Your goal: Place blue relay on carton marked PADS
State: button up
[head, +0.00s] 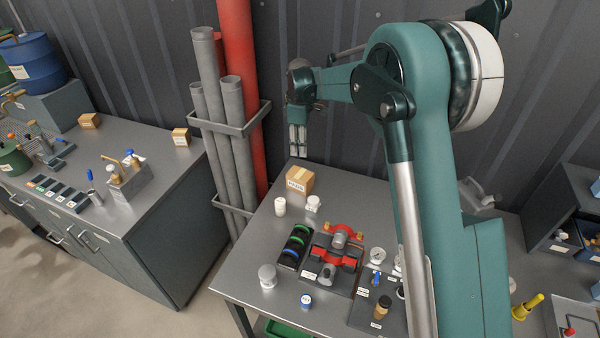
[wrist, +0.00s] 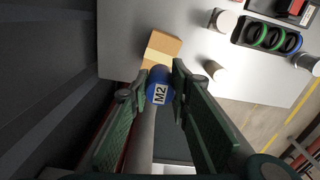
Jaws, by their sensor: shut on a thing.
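My gripper (head: 297,140) hangs above the back of the middle table. In the wrist view my gripper (wrist: 160,80) is shut on a blue relay (wrist: 161,89) with a white label reading M2. The relay sits between the fingertips; I cannot make it out in the head view. A tan carton (head: 300,180) with a small label, too small to read surely, stands near the table's back edge, below my gripper. In the wrist view the carton (wrist: 161,49) appears just beyond the relay, partly hidden by it and the fingers. I see a gap below the gripper in the head view.
White cylinders (head: 280,206) (head: 313,203) stand close in front of the carton. A black rack of coloured rings (head: 295,246) and a red-and-grey pump (head: 336,254) are farther forward. Grey pipes (head: 230,145) and a red pipe (head: 240,90) rise left of the table.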

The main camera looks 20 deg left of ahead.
send_over(300, 173)
jog(key=shift+f, duration=3.05)
jog(key=shift+f+p, duration=0.4)
jog(key=shift+f, duration=1.5)
jog(key=shift+f, duration=0.2)
jog(key=o, duration=0.9)
jog(key=shift+r, duration=0.1)
jog(key=shift+r, duration=0.1)
notch_tip(300, 173, up, 12)
jog(key=shift+r+b, duration=0.1)
jog(key=shift+b, duration=0.25)
